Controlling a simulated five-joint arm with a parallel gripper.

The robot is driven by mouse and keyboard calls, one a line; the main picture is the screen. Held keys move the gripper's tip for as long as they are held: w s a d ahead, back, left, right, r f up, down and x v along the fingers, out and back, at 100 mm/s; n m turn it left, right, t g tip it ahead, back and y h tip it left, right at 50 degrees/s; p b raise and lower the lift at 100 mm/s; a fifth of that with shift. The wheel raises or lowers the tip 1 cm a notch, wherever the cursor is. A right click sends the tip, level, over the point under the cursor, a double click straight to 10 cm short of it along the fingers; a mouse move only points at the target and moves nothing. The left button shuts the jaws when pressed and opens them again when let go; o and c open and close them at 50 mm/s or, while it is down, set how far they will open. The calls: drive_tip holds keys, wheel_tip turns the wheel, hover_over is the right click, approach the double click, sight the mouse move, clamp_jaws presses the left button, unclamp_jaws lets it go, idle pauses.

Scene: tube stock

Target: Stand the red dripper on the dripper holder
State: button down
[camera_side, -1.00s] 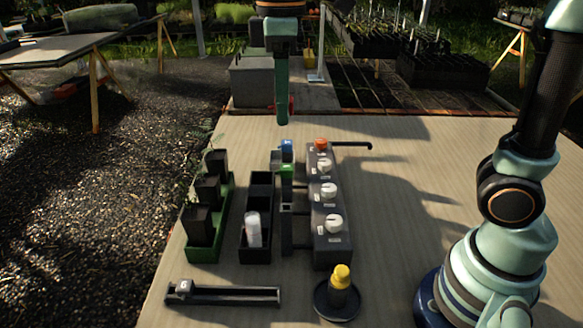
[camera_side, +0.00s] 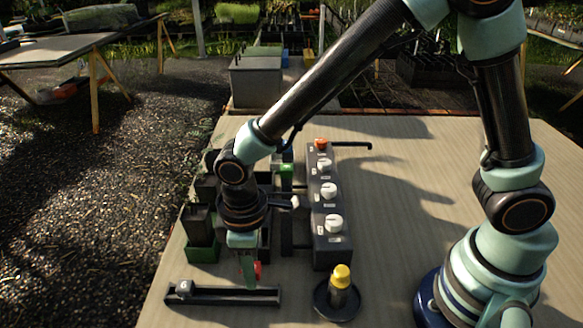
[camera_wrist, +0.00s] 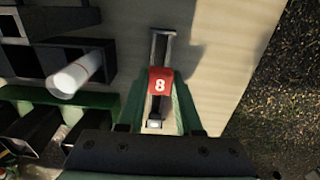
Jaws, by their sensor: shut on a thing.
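The red dripper (camera_wrist: 160,81), marked 8, is between the green fingers of my gripper (camera_wrist: 163,95) in the wrist view. In the side view my gripper (camera_side: 250,280) points down, shut on the red dripper (camera_side: 257,270), which shows beside the fingers. They are over the right part of a long black rail (camera_side: 215,297), which looks like the dripper holder; it also shows in the wrist view (camera_wrist: 164,45). A grey numbered piece (camera_side: 184,288) sits at the rail's left end. I cannot tell whether the red dripper touches the rail.
A yellow-topped bottle (camera_side: 342,278) stands in a round dark dish right of the rail. A white tube (camera_wrist: 75,75) lies in a black bin.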

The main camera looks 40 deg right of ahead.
drive_tip(key=shift+f, duration=2.6)
drive_tip(key=shift+f, duration=0.15)
drive_tip(key=c, duration=0.5)
unclamp_jaws()
wheel_tip(320, 180, up, 13)
drive_tip(key=shift+f, duration=0.1)
drive_tip(key=d+r+m+t, duration=0.2)
drive_tip(key=d+r+m, duration=0.1)
drive_tip(key=d, duration=0.4)
drive_tip(key=s+d+r+m+t, duration=0.1)
drive_tip(key=d+r+m, duration=0.2)
drive_tip(key=d, duration=0.5)
drive_tip(key=d+r+m+t, duration=0.2)
drive_tip(key=d+r+m, duration=0.1)
drive_tip(key=d, duration=0.5)
drive_tip(key=shift+s+d+r+t, duration=0.1)
drive_tip(key=shift+s+r+t, duration=0.1)
drive_tip(key=shift+r, duration=0.25)
drive_tip(key=shift+s+r+t, duration=0.1)
drive_tip(key=shift+s+r, duration=0.05)
drive_tip(key=shift+r, duration=0.25)
